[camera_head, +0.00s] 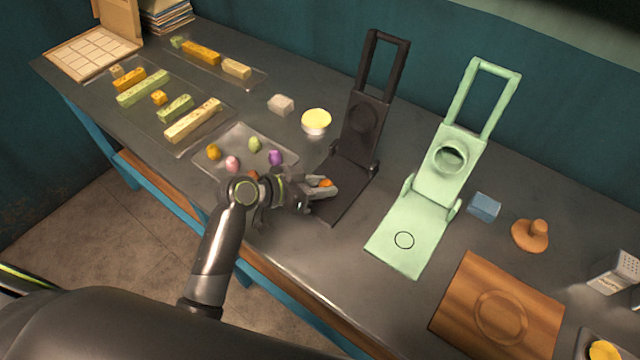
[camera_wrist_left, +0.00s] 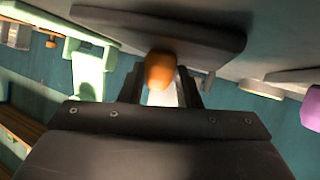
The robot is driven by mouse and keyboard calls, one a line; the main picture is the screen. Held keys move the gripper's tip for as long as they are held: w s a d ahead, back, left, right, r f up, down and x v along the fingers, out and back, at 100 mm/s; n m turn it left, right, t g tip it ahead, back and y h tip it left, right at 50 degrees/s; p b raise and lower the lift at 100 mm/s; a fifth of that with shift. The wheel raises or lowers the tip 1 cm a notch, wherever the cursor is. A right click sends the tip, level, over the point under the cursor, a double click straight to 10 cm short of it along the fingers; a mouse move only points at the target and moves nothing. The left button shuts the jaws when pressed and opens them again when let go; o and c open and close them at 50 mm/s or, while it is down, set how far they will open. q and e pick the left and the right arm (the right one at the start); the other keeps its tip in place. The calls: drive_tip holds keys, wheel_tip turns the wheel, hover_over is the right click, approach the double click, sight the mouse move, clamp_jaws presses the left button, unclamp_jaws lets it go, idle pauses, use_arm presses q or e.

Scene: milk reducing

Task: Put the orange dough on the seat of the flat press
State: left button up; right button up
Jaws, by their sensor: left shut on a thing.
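The orange dough (camera_head: 326,183) is a small rounded lump between the fingertips of my left gripper (camera_head: 320,189). It also shows in the wrist view (camera_wrist_left: 160,68), held between the dark fingers. The dark flat press (camera_head: 365,118) stands open, with its lid and handle upright and its flat base (camera_head: 345,206) on the table. My right gripper is out of view.
A green press (camera_head: 407,240) with a ring stands open to the right. A tray (camera_head: 231,141) with several small coloured lumps lies left, partly behind my arm. A yellow-topped round dish (camera_head: 316,121) is behind the gripper. A wooden board (camera_head: 470,325) lies at the front right.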

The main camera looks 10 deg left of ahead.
use_arm(q)
drive_tip(key=o, duration=1)
drive_tip(key=b+v, duration=0.1)
drive_tip(key=v, duration=1.6)
drive_tip(key=shift+s+b, duration=0.15)
drive_tip(key=shift+b, duration=0.25)
drive_tip(key=shift+a+r, duration=0.1)
